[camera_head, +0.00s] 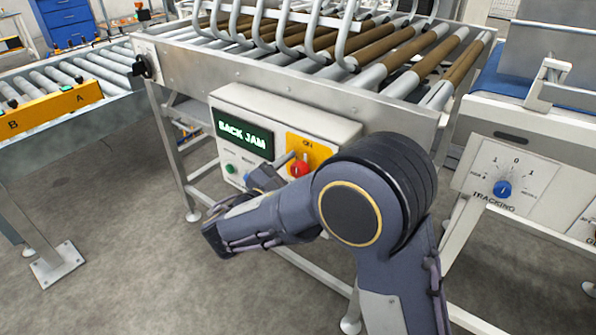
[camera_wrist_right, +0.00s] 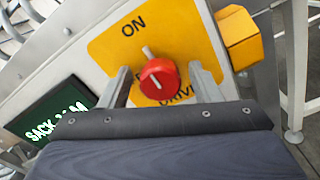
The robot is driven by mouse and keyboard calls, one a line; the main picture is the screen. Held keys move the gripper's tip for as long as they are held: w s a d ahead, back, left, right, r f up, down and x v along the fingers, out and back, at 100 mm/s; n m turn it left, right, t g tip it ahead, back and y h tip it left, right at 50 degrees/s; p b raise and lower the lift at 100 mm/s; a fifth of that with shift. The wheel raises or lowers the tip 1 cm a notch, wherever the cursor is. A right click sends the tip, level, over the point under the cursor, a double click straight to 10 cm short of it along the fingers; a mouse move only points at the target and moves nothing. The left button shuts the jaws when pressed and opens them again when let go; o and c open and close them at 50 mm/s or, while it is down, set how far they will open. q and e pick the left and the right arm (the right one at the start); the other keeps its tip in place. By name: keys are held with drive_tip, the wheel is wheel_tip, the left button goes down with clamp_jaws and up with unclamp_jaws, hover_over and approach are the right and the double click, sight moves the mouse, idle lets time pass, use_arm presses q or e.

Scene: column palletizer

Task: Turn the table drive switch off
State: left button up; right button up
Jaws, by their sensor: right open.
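The table drive switch is a red rotary knob (camera_wrist_right: 160,86) on a yellow plate (camera_wrist_right: 112,48) marked ON above and DRIVE below. Its white pointer line points up toward ON. In the head view the knob (camera_head: 300,169) shows on the front of a pale control box (camera_head: 335,128), beyond my right arm. My right gripper (camera_wrist_right: 159,73) is open, with one finger on each side of the knob; I cannot tell whether either finger touches it. In the head view the right gripper (camera_head: 283,166) is partly hidden by its own wrist. My left gripper is not in view.
The box hangs under a roller conveyor (camera_head: 385,50). A blue TRACKING knob (camera_head: 502,189) is on the right. Floor is free at lower left.

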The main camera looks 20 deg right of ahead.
drive_tip(key=c, duration=1)
drive_tip(key=shift+r+p, duration=0.15)
drive_tip(key=shift+p, duration=0.35)
drive_tip(key=n+p, duration=0.2)
drive_tip(key=p, duration=0.1)
drive_tip(key=n+p, duration=0.1)
drive_tip(key=p, duration=0.2)
drive_tip(key=n+p, duration=0.2)
drive_tip(key=p, duration=0.1)
drive_tip(key=shift+r+n, duration=0.25)
drive_tip(key=shift+n, duration=0.05)
drive_tip(key=n+p, duration=0.8)
drive_tip(key=p, duration=0.1)
drive_tip(key=shift+f, duration=0.15)
drive_tip(key=shift+f+n+p, duration=0.1)
drive_tip(key=shift+n+p, duration=1.05)
drive_tip(key=shift+n, duration=0.05)
drive_tip(key=shift+f+n+p, duration=0.1)
drive_tip(key=shift+n+p, duration=0.55)
drive_tip(key=shift+n, duration=0.35)
drive_tip(key=o, duration=1)
